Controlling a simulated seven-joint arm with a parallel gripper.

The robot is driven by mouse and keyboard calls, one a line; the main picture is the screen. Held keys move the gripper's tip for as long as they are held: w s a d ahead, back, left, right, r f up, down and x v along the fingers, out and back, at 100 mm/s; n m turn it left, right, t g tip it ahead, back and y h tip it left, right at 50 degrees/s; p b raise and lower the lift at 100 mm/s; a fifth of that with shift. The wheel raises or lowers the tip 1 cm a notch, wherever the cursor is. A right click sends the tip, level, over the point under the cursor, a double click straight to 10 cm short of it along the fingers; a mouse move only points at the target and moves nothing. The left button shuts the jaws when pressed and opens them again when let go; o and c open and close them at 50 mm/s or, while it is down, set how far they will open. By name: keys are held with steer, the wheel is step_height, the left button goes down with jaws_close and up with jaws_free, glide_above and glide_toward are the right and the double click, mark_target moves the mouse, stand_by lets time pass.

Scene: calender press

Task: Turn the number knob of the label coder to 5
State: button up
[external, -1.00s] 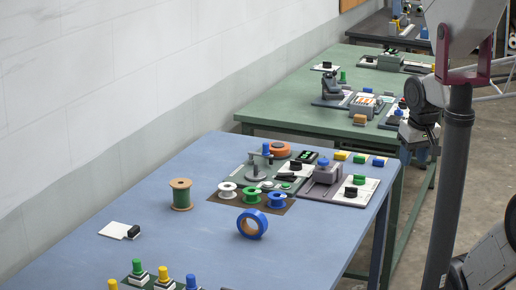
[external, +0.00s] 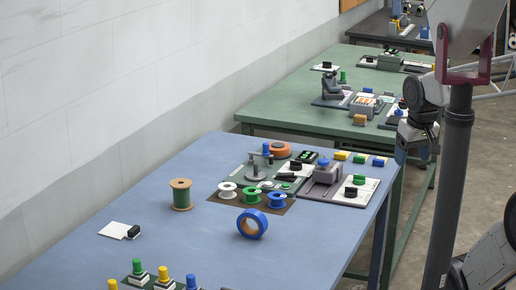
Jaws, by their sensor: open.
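My gripper (external: 417,158) hangs from my arm at the right, pointing down, with its fingers apart and nothing seen between them. In the picture it is right of the blue table's devices, in front of the green table's edge. On the blue table, a cluster of devices stands at the far right corner. It includes a grey boxy device (external: 327,172), a black knob (external: 295,166) on a pale plate, and a green knob (external: 359,180) and a black knob (external: 350,192) on another plate. I cannot tell which is the label coder. The number markings are too small to read.
The blue table (external: 160,215) also holds a green spool (external: 181,196), a blue tape roll (external: 252,224), several small spools and an orange disc (external: 280,150). Yellow, green and blue blocks sit at its far edge. A green table (external: 290,105) with more devices stands behind.

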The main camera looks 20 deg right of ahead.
steer(key=w+d+n, duration=0.2)
steer(key=w+n, duration=0.1)
steer(key=w, duration=0.8)
steer(key=n+g, duration=0.3)
steer(key=n, duration=0.3)
glide_above(359, 179)
steer(key=f, duration=1.6)
steer(key=shift+w+d+f, duration=0.2)
steer(key=shift+f, duration=0.1)
steer(key=shift+f, duration=3.8)
steer(key=c, duration=0.9)
